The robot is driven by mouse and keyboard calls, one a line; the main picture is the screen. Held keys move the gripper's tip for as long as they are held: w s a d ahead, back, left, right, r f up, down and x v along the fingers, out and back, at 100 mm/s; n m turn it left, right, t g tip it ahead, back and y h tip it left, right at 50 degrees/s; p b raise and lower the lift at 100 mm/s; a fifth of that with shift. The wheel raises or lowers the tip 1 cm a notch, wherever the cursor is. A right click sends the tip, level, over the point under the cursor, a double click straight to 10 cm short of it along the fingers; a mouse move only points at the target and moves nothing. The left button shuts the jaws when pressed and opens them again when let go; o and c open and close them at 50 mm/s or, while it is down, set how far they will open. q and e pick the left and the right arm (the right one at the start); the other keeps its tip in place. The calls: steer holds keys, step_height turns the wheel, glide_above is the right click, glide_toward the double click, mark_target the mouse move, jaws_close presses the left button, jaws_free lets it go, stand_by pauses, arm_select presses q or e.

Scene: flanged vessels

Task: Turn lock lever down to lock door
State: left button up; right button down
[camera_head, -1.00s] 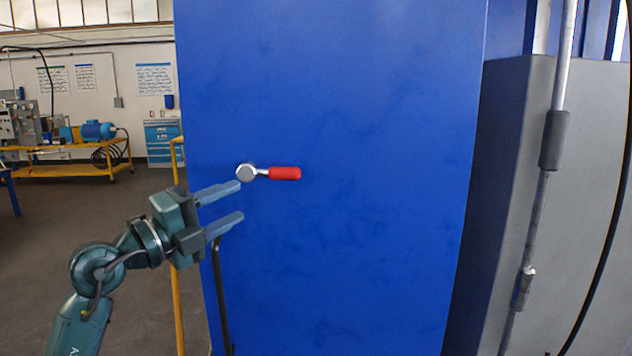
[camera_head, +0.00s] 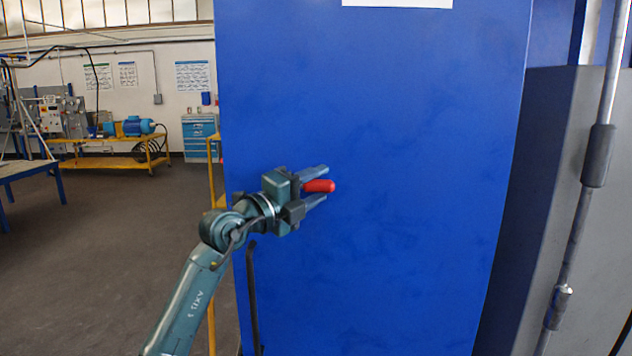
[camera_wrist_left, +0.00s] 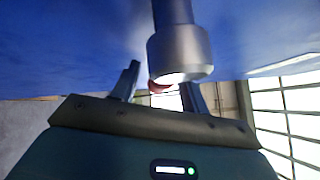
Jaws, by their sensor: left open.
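The lock lever's red handle (camera_head: 319,186) points right on the blue door (camera_head: 400,150), about horizontal. Its round metal hub is hidden behind my left gripper in the head view. My left gripper (camera_head: 322,185) is open, with one finger above and one below the red handle. I cannot tell if either finger touches it. In the left wrist view a metal cylinder (camera_wrist_left: 180,52), likely the lever's hub, is close in front of the open fingers. A bit of red (camera_wrist_left: 160,87) shows behind it, between the fingers. My right gripper is not in view.
A black bar handle (camera_head: 252,300) stands near the door's left edge, below my gripper. A grey box with a vertical rod (camera_head: 597,155) is at the right. Open floor, a yellow cart (camera_head: 110,163) and a blue cabinet (camera_head: 199,138) lie to the left.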

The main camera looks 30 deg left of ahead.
arm_select(q)
steer(key=shift+w, duration=0.2)
jaws_close()
stand_by(0.4)
